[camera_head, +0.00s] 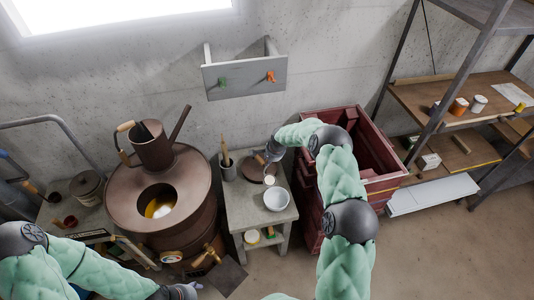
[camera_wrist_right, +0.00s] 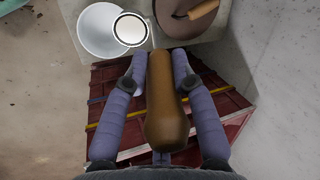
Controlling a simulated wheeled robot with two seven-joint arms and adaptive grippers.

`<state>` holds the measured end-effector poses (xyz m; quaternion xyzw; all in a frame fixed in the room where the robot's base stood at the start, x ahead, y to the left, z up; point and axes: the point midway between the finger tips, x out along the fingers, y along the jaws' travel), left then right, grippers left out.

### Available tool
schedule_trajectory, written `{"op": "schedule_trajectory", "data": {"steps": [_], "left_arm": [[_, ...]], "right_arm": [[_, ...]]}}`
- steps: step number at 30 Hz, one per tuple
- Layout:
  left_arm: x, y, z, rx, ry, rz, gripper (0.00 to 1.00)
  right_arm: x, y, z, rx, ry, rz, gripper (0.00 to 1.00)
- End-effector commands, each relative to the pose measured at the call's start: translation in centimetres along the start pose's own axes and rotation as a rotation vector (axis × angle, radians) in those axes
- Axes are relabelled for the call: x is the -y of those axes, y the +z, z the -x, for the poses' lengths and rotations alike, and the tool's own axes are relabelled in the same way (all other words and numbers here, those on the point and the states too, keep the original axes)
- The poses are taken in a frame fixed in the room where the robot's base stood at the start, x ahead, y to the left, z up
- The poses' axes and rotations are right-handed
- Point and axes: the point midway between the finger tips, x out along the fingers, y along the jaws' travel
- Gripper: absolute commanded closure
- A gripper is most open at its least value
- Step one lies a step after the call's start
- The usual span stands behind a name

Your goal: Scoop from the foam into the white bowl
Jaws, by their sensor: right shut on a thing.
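The white bowl (camera_head: 276,199) stands on a small grey table, empty as far as I can see. It also shows at the top left of the wrist view (camera_wrist_right: 98,30). A small round container with a white top (camera_wrist_right: 131,28), perhaps the foam, stands between the bowl and a brown round dish (camera_wrist_right: 178,22). My right gripper (camera_head: 271,158) is shut around a thick wooden handle (camera_wrist_right: 165,105), at the table's right side by the dish. The tool's far end is hidden or unclear. My left gripper (camera_head: 182,291) is low at the bottom edge; its fingers are too small to read.
A large rusty drum (camera_head: 125,195) with an opening stands left of the small table (camera_head: 240,216). A red crate (camera_head: 310,186) is close on the right, under my right arm. Shelves (camera_head: 440,95) are further right.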

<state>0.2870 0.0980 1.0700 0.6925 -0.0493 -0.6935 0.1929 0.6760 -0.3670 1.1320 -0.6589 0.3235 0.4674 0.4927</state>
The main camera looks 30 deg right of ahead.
Motion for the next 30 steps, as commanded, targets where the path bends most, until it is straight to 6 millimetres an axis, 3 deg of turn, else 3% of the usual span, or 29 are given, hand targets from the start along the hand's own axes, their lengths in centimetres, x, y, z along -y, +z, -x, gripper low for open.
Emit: {"op": "schedule_trajectory", "data": {"steps": [14,30], "left_arm": [[0.0,0.0,-0.1,0.0,0.0,0.0,0.36],[2.1,-0.2,-5.8,0.0,0.0,0.0,0.36]], "right_arm": [[-3.8,0.1,-2.3,-0.002,-0.14,-0.017,1.0],[-4.3,-0.1,-3.2,-0.004,-0.172,-0.015,1.0]]}}
